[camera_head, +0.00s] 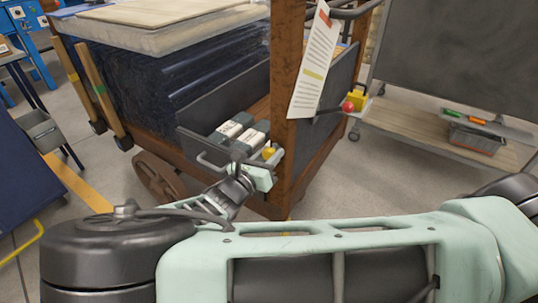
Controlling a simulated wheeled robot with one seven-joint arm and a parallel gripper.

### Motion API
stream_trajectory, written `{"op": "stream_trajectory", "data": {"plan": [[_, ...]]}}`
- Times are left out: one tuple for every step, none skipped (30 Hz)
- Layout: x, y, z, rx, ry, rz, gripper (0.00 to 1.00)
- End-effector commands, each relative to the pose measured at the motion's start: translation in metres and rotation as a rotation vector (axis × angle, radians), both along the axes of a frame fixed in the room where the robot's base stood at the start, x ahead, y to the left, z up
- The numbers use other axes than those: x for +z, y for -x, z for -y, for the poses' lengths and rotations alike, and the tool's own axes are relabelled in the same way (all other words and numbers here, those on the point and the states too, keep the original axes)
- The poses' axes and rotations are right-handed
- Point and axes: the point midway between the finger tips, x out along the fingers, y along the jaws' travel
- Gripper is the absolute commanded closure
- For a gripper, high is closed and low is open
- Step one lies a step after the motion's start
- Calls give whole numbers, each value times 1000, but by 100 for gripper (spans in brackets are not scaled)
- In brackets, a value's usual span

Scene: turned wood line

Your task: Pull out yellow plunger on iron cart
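The cart has rusty brown posts (284,100) and a dark grey side bin (205,152). A small yellow knob (269,153), which may be the plunger, shows at the bin's right end beside the near post. My gripper (271,157) is right at this yellow knob, at the end of my pale green wrist. The fingers are small and partly hidden, so I cannot tell whether they touch or close on it. A second yellow piece (356,98) with a red ball (348,106) sits on the cart's right side, clear of my gripper.
White and dark boxes (231,131) lie in the bin close to my gripper. A paper sheet (312,65) hangs on the near post. A grey rack with a wooden shelf (418,124) stands at right. Open floor (345,190) lies right of the cart.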

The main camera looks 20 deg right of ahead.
Motion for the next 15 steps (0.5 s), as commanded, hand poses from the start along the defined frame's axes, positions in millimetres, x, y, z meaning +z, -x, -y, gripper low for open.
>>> {"op": "stream_trajectory", "data": {"plan": [[0,0,0,0,0,0,83],[0,0,0,0,0,0,91],[0,0,0,0,0,0,100],[0,0,0,0,0,0,100],[0,0,0,0,0,0,100],[0,1,-1,0,0,0,100],[1,1,-2,1,0,0,100],[2,2,-4,1,-1,1,100],[3,5,-8,2,-1,1,100],[3,7,-12,4,-2,0,100],[3,10,-16,4,-2,-1,100],[4,13,-20,4,-2,-1,100],[4,16,-24,3,-1,-1,100],[3,18,-26,2,-1,-1,100],[2,20,-28,1,-1,-1,100]]}}
